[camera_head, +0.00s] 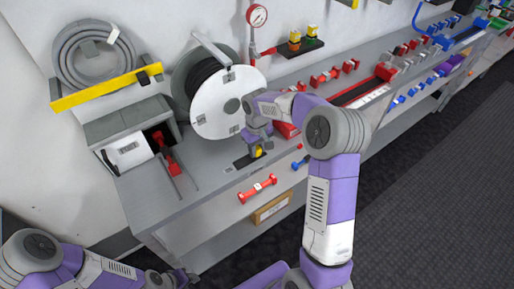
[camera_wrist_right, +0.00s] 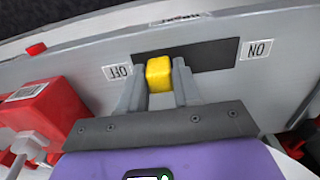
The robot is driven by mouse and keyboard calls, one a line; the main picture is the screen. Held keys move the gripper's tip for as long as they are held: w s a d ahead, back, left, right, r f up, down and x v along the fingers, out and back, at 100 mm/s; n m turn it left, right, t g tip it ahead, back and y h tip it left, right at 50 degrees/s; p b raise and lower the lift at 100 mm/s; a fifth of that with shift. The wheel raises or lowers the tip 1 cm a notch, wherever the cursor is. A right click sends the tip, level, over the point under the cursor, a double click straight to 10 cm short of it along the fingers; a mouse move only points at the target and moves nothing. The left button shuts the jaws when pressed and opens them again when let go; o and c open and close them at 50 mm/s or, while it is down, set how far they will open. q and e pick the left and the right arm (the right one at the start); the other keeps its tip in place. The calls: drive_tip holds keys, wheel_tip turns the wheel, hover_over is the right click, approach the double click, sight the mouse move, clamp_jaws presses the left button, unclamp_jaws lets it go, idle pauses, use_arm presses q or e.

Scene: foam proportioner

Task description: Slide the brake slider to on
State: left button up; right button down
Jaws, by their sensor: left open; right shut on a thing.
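The yellow brake slider (camera_wrist_right: 159,73) sits on a dark slot plate (camera_wrist_right: 212,54) in the right wrist view. It is close to the OFF label (camera_wrist_right: 118,72), and the ON label (camera_wrist_right: 256,49) is at the other end. My right gripper (camera_wrist_right: 158,88) is shut on the slider, one finger on each side. My left gripper (camera_head: 172,279) is open and empty at the bottom left, away from the slider.
A hose reel (camera_head: 215,100) stands on the grey bench behind my right gripper. A red handle (camera_head: 258,187) is on the bench front below the plate. A grey box with a red lever (camera_head: 167,155) is at the left. A red block (camera_wrist_right: 40,108) lies left of my right gripper.

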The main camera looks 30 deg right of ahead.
sight(242, 163)
drive_tip(key=a, duration=0.6)
drive_tip(key=shift+s+a, duration=0.2)
drive_tip(key=shift+s, duration=0.05)
drive_tip(key=c, duration=0.9)
unclamp_jaws()
drive_tip(key=shift+a, duration=0.15)
wheel_tip(242, 163, up, 8)
drive_tip(key=shift+f+p, duration=0.2)
drive_tip(key=shift+p, duration=0.8)
